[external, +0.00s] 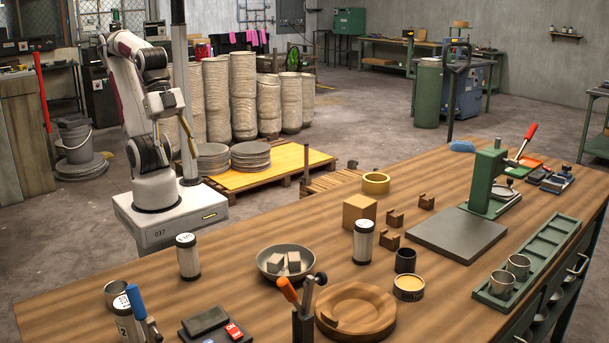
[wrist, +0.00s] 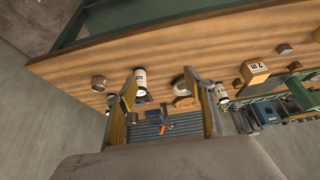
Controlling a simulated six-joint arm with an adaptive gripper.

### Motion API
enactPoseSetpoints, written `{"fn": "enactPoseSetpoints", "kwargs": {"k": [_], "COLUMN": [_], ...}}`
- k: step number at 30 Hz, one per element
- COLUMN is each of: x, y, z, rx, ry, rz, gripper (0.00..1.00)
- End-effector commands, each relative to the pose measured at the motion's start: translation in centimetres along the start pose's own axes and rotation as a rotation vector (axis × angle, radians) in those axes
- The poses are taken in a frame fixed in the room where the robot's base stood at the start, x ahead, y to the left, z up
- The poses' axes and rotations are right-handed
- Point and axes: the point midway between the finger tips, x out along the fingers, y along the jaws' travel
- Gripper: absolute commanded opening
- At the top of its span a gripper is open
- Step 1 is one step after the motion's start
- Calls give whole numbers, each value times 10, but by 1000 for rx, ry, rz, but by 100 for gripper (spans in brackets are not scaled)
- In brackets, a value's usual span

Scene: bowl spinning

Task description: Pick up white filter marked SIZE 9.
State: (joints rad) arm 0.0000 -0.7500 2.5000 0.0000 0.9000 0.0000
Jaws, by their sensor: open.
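Three white filters with dark end caps stand on the wooden bench in the external view. One is at the left (external: 188,262), one is right of centre (external: 363,247), and one is at the front left (external: 128,325), partly hidden by blue-handled tools. Their markings are too small to read, so I cannot tell which says SIZE 9. My gripper (external: 188,140) is raised behind the bench, well apart from the filters. In the wrist view my gripper (wrist: 168,95) is open with nothing held; white filters show near its left finger (wrist: 141,80) and right finger (wrist: 222,96).
A grey bowl (external: 264,264) with blocks, a round wooden dish (external: 328,305) and a tin (external: 408,290) stand between and near the filters. An orange-handled tool (external: 289,291) rises at the front. A metal cup (external: 115,292) is at the left. The bench's back left is clear.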

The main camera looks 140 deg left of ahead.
Motion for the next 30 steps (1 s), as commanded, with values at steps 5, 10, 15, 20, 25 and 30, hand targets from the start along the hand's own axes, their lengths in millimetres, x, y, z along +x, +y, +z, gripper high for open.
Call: {"fn": "enactPoseSetpoints", "kwargs": {"k": [5,10,15,20,25,30], "x": [1,7,20,36,54,72], "y": [0,1,3,2,-2,-10], "z": [-2,-17,-48,-86,-126,-162], "rx": [-1,-9,-29,-55,-87,-122], "ry": [3,29,85,157,238,317], "rz": [1,7,18,26,27,19], "gripper": [53,53,53,53,53,53]}}
